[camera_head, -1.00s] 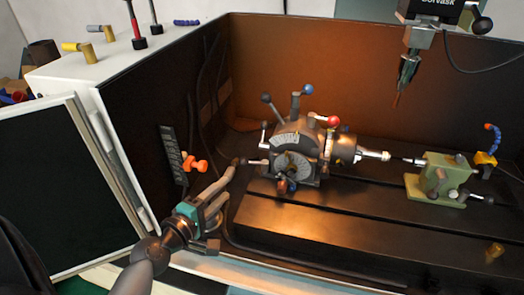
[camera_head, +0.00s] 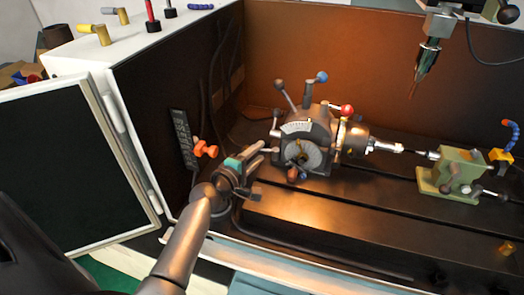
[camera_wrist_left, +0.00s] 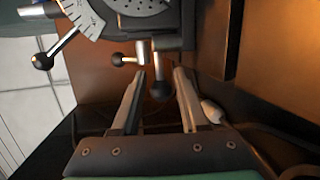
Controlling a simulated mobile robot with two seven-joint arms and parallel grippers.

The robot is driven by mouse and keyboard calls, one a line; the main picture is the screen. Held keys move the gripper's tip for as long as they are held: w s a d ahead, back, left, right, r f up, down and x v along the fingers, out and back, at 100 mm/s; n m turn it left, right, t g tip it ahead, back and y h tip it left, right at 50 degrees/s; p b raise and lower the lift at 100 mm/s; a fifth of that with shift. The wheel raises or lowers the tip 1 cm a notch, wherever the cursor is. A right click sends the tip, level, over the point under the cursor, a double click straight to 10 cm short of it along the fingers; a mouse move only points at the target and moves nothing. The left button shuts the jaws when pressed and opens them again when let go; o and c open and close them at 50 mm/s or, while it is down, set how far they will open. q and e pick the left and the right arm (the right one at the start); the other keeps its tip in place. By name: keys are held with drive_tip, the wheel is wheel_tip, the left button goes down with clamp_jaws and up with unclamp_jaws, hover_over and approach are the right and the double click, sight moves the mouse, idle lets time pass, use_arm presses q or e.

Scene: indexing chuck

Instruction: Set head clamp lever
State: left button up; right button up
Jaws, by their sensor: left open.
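The indexing head (camera_head: 322,128), a dark body with graduated plates, stands on the machine table. Levers with dark, blue (camera_head: 321,76) and red (camera_head: 347,110) knobs stick out of it; I cannot tell which one is the head clamp lever. My left gripper (camera_head: 267,153) is open just left of the head, pointing at its lower side. In the left wrist view, a black-knobbed lever (camera_wrist_left: 160,88) hangs in line with the gap between the open fingers (camera_wrist_left: 160,80); no contact shows. Another black-knobbed lever (camera_wrist_left: 42,61) angles out at upper left. My right gripper is not in view.
A green tailstock (camera_head: 448,172) stands right of the head. A spindle with a drill (camera_head: 428,60) hangs above at right. The dark enclosure side wall with an orange knob (camera_head: 205,150) is close left of my gripper. The slotted table (camera_head: 330,215) is clear in front.

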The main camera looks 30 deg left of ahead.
use_arm(q)
drive_tip(key=shift+w+f, duration=0.15)
drive_tip(key=shift+w, duration=0.55)
drive_tip(key=shift+w+f, duration=0.1)
drive_tip(key=shift+w, duration=0.6)
drive_tip(key=shift+c, duration=0.2)
clamp_jaws()
drive_tip(key=shift+a, duration=0.25)
